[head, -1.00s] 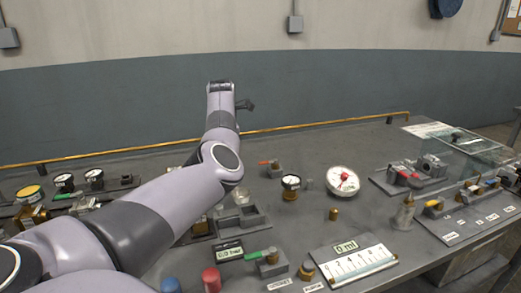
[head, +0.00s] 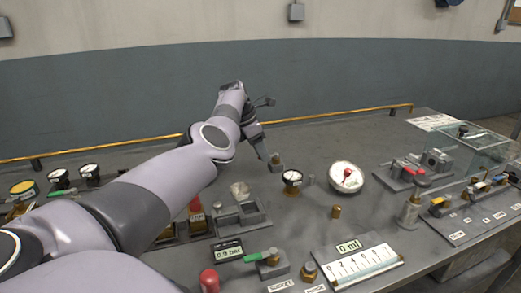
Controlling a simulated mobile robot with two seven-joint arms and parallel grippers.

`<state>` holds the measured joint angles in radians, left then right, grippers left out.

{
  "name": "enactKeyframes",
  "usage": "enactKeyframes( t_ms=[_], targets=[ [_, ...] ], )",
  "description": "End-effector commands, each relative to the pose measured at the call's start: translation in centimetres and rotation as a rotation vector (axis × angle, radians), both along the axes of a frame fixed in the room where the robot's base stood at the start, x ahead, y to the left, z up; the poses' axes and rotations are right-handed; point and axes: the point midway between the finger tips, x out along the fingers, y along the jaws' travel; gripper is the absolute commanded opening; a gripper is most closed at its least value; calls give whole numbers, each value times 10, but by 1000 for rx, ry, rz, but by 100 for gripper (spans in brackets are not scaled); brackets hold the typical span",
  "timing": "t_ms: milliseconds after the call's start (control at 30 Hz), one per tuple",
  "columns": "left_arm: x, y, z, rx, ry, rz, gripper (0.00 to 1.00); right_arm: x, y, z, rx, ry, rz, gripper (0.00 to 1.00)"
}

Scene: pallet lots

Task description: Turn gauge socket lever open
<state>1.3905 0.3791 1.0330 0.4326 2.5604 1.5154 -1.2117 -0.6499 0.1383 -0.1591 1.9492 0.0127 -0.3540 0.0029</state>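My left gripper (head: 263,152) reaches down from the end of my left arm at the back middle of the bench. Its tip is at a small grey valve block with a brass top (head: 276,162) and hides that block's orange lever. I cannot tell whether its fingers touch the lever or are open. A second valve block with a green lever (head: 262,254) stands at the front, beside a brass socket (head: 308,271) and small labels. I cannot tell for sure which lever is the gauge socket's. My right gripper is not in view.
A small dial gauge (head: 292,178) and a larger white gauge with a red centre (head: 346,177) stand right of the gripper. A brass fitting (head: 336,211), a white scale plate (head: 362,265) and a glass case (head: 480,145) lie further right. The back of the bench is mostly clear.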

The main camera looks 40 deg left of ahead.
Motion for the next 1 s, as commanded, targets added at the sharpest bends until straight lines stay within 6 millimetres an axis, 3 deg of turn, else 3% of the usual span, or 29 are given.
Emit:
enactKeyframes(
  t_ms=[267, 300, 400, 433, 1000],
  targets=[
    [0, 0, -2, 1, 0, 0, 40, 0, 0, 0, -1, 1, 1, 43],
    [0, 0, -2, 1, 0, 0, 37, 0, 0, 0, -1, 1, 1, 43],
    [0, 0, -2, 1, 0, 0, 4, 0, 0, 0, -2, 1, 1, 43],
    [0, 0, -2, 1, 0, 0, 0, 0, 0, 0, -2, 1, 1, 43],
    [-1, -4, -2, 0, 1, 66, 0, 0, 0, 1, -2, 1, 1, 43]
  ],
)
